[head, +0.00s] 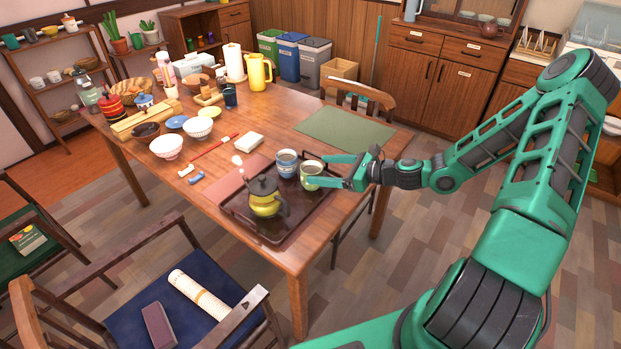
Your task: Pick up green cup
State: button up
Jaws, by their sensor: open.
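The green cup (311,170) stands upright on a dark tray (270,232) near the table's right side. My gripper (317,171) comes in from the right, with its two green fingers apart and level with the cup. One finger reaches the cup's far side and the other its near side, so the cup sits at the fingertips. I cannot tell whether either finger touches it. A blue cup (287,163) stands just left of the green cup, close to it.
A yellow-green teapot (264,198) with a dark lid stands on the tray, in front of the cups. A green placemat (345,130) lies clear behind my gripper. Bowls, a yellow jug (257,72) and other items crowd the far left of the table. A chair (365,95) stands behind.

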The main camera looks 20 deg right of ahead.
aim_at(304, 169)
jog(key=x, duration=0.4)
jog(key=shift+s+a, duration=0.1)
jog(key=shift+a, duration=0.2)
jog(key=c, duration=1.3)
jog(key=shift+o, duration=0.2)
